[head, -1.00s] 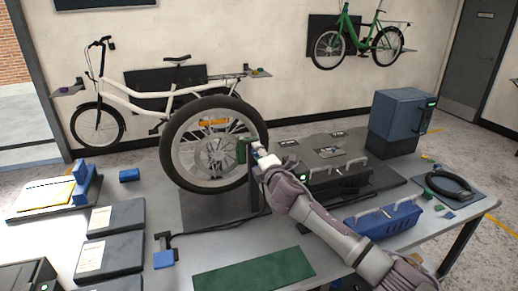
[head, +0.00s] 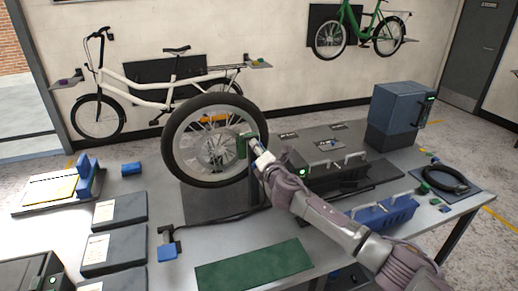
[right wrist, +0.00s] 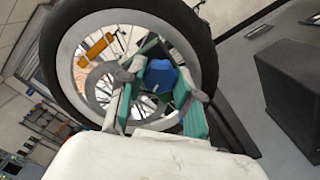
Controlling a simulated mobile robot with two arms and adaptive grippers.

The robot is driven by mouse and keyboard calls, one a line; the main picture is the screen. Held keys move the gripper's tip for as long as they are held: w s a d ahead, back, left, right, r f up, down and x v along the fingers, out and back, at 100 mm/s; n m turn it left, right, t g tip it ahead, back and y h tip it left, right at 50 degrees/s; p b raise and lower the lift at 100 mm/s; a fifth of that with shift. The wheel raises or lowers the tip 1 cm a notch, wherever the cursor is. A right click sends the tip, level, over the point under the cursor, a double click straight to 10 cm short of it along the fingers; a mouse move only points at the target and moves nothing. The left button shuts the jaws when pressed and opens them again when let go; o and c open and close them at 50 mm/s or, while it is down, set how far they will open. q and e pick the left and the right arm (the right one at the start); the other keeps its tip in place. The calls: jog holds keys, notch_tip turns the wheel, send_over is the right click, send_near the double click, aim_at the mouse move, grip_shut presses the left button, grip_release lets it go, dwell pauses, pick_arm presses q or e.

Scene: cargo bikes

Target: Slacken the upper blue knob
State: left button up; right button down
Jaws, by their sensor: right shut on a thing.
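The blue knob (right wrist: 160,74) shows in the right wrist view in front of the wheel's spokes. My right gripper (right wrist: 161,88) has its two teal fingers on either side of this knob and is shut on it. In the head view my right gripper (head: 250,145) is at the right side of the upright wheel (head: 170,147), by a green part of the stand, and its fingers hide the knob there. I cannot make out a second knob clearly. My left gripper is not in view.
The wheel stands on a grey workbench. Dark flat cases (head: 118,210) lie at left, and a green mat (head: 253,265) lies in front.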

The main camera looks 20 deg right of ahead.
jog(key=shift+f, duration=0.15)
jog(key=c, duration=0.8)
grip_release()
jog(key=shift+o, duration=0.2)
jog(key=s, duration=1.2)
jog(key=shift+d, duration=0.2)
